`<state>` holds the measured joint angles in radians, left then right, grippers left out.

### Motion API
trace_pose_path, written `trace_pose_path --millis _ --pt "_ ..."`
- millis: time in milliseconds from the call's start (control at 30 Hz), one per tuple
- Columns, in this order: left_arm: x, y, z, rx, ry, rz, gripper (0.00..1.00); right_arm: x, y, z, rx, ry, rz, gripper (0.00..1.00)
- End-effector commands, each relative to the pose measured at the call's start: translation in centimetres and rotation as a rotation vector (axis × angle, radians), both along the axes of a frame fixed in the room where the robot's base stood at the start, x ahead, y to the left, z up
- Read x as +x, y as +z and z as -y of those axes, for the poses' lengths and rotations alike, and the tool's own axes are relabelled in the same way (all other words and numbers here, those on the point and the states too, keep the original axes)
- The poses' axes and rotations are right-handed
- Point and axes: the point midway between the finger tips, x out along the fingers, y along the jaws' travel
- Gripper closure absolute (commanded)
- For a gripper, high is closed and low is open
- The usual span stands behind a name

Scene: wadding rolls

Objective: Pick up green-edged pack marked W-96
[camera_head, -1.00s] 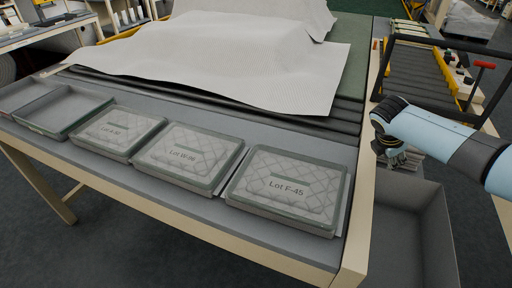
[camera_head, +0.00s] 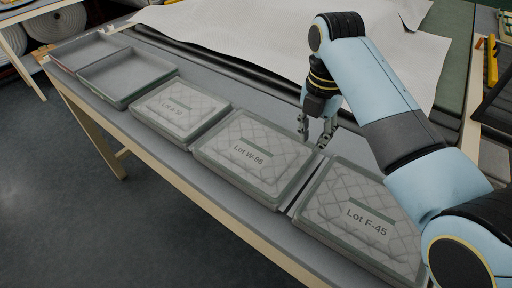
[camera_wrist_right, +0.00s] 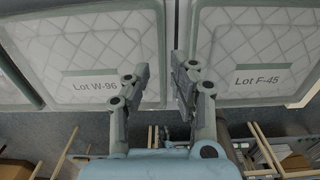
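The pack marked Lot W-96 (camera_head: 255,152) is a quilted, pale pack with a grey-green edge, lying flat on the table between two similar packs. It also shows at the left of the right wrist view (camera_wrist_right: 88,50). My right gripper (camera_head: 315,132) points down near the far right corner of this pack, by the gap beside the Lot F-45 pack. In the right wrist view its two fingers (camera_wrist_right: 157,82) are apart with nothing between them. One finger overlaps the W-96 pack's edge in that view; contact cannot be told. My left gripper is not in view.
The Lot F-45 pack (camera_head: 352,218) lies to the right, partly behind my right arm. Another lot pack (camera_head: 180,107) lies to the left, then empty grey trays (camera_head: 125,77). A white sheet (camera_head: 260,28) covers the table's far side.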

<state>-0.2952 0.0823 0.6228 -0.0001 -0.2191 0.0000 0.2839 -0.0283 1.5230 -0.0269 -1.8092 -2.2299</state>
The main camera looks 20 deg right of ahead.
Motion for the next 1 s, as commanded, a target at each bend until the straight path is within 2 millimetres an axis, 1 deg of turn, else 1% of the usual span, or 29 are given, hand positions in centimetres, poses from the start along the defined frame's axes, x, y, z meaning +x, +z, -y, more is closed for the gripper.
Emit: trace_pose_path --millis 33,100,200,267,333,400,533,633,800,833,1000 --pt "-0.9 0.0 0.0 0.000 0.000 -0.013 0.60 0.0 -0.7 0.0 0.000 -0.001 -0.003 0.77" --pt "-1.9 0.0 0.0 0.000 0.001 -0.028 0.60 0.0 -1.5 0.0 0.000 -0.001 -0.001 0.77" --pt "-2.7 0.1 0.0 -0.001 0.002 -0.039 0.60 0.0 -2.1 0.1 0.000 -0.002 0.000 0.77" --pt "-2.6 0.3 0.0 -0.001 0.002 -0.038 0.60 0.0 -2.7 0.2 -0.001 -0.002 -0.001 0.77" --pt "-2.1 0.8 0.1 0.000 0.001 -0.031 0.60 -0.1 -3.7 0.4 0.000 -0.002 -0.002 0.77" --pt "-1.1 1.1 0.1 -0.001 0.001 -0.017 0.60 -0.1 -4.9 0.7 -0.001 -0.003 -0.003 0.77" --pt "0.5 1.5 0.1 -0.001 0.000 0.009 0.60 0.0 -6.6 0.6 -0.001 -0.003 0.001 0.77" --pt "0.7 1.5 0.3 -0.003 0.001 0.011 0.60 0.0 -7.1 0.6 0.000 -0.003 0.001 0.77" --pt "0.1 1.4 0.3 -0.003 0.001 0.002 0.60 0.0 -7.2 0.6 0.000 -0.003 0.003 0.77" --pt "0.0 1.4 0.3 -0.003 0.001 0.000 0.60 0.0 -7.2 0.6 0.000 -0.003 0.003 0.78" --pt "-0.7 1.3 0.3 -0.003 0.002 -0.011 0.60 0.0 -7.2 0.6 -0.001 -0.003 0.002 1.00"
